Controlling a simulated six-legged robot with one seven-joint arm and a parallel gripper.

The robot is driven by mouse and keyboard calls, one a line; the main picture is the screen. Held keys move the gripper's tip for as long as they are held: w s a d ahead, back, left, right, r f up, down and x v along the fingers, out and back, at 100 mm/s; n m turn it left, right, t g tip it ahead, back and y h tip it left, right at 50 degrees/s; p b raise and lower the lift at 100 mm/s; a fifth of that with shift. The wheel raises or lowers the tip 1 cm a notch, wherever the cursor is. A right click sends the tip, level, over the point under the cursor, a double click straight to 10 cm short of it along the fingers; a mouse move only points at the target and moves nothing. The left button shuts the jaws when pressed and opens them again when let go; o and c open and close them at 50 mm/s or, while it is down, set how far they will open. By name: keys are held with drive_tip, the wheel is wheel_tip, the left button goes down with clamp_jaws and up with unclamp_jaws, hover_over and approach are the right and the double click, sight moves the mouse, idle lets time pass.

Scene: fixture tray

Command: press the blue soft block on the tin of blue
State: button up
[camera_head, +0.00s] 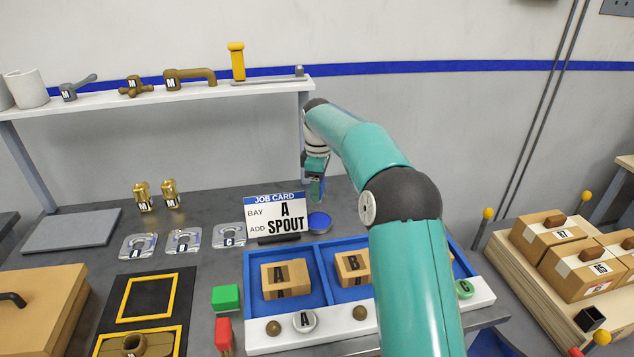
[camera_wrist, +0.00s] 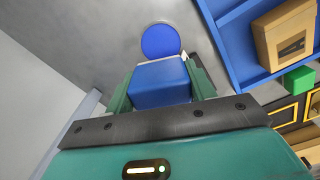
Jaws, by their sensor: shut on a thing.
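My gripper (camera_head: 316,190) is shut on the blue soft block (camera_wrist: 160,84), which sits between its two fingers in the wrist view. In the head view the block is hidden by the fingers. The tin of blue (camera_head: 319,221) is a round blue disc on the bench, right of the job card. It also shows in the wrist view (camera_wrist: 160,40), just beyond the block. In the head view my gripper is above and slightly behind the tin. I cannot tell the exact gap between block and tin.
The job card (camera_head: 276,213) stands left of the tin. The blue fixture tray (camera_head: 318,272) with wooden blocks lies in front. A green block (camera_head: 226,297) and a red block (camera_head: 223,334) are left of the tray. A shelf (camera_head: 170,94) runs behind.

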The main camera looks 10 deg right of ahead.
hover_over(318, 221)
drive_tip(key=shift+f, duration=2.05)
drive_tip(key=shift+w+r, duration=0.1)
drive_tip(key=n, duration=0.3)
drive_tip(key=shift+r+n, duration=0.3)
drive_tip(key=shift+r, duration=0.1)
drive_tip(key=n, duration=0.2)
drive_tip(key=r+n, duration=0.1)
drive_tip(key=n, duration=0.2)
drive_tip(key=shift+f, duration=2.95)
drive_tip(key=shift+f, duration=0.6)
drive_tip(key=shift+r, duration=3.55)
